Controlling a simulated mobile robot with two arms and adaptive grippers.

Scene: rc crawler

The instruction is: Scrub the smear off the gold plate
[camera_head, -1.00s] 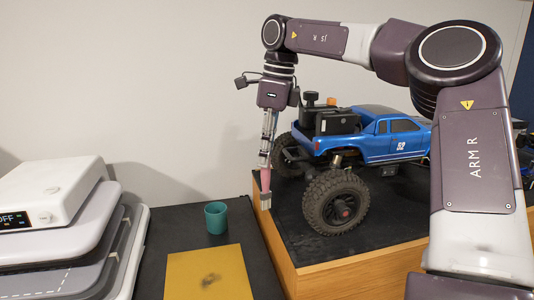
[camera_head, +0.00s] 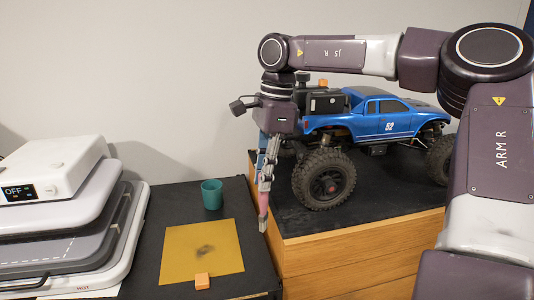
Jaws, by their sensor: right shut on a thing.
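The gold plate (camera_head: 185,262) lies flat on the dark table at the lower middle. A dark smear (camera_head: 206,251) sits near its center. My right gripper (camera_head: 265,178) points down to the right of the plate, between it and the truck stand. It is shut on a pink-handled tool with a pale grey tip (camera_head: 263,203), which looks like a brush. The tool hangs roughly upright, tip down, apart from the smear. Whether the tip touches anything below is unclear. My left gripper is not in view.
A teal cup (camera_head: 212,195) stands behind the plate. An orange block (camera_head: 202,281) is at the plate's front edge. A blue truck (camera_head: 384,116) stands on a wooden-sided stand (camera_head: 360,250) at right. A white device reading OFF (camera_head: 52,168) sits on stacked slabs at left.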

